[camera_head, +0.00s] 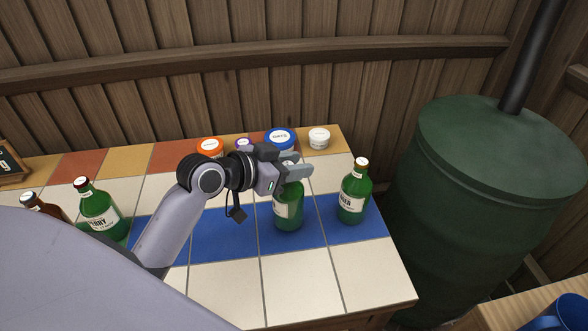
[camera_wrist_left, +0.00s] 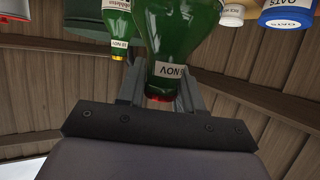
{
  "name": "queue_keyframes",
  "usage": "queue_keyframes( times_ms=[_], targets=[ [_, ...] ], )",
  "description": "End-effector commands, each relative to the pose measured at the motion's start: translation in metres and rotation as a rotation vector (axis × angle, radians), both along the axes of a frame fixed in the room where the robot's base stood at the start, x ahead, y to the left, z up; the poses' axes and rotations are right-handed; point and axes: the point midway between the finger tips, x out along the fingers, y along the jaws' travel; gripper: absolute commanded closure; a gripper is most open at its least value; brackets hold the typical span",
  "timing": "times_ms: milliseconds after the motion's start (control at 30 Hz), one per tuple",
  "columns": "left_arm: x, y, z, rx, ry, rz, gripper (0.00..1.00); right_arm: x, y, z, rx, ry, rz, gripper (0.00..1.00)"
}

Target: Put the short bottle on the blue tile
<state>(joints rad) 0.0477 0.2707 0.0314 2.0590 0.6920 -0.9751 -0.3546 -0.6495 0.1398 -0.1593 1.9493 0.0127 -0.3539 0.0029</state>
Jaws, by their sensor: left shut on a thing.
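My left gripper (camera_head: 292,174) is shut on the neck of a green bottle (camera_head: 289,208) with a pale label. In the left wrist view the bottle (camera_wrist_left: 182,30) hangs down between the fingers (camera_wrist_left: 158,90), its red cap toward my wrist. In the head view it is upright and its base shows over the blue tiles (camera_head: 240,238); I cannot tell whether it touches them. The gripper hides its top.
Green (camera_head: 98,208) and brown (camera_head: 46,206) bottles stand at the left. Jars with orange (camera_head: 210,146), purple (camera_head: 243,143), blue (camera_head: 280,138) and white (camera_head: 319,138) lids line the back. White front tiles (camera_head: 338,272) are clear. A green barrel (camera_head: 485,190) stands right.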

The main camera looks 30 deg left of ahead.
Motion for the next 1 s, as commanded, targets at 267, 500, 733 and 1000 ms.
queue_keyframes(
  times_ms=[267,500,733,1000],
  targets=[
    [0.0005,0.0001,-0.0084,-0.001,-0.008,0.001,1.00,0.0000,0.0000,-0.0012,0.000,0.000,0.000,0.57],
    [0.0000,0.0000,-0.0133,0.000,-0.001,0.000,0.58,0.0000,0.0000,-0.0027,0.000,0.000,0.000,0.57],
    [-0.0001,-0.0001,-0.0128,0.000,-0.001,0.000,0.39,0.0000,-0.0001,-0.0024,0.000,0.000,0.000,0.57],
    [-0.0056,0.0032,-0.0086,0.000,-0.001,0.001,0.39,0.0001,0.0000,-0.0016,0.000,0.000,0.000,0.57]
  ],
)
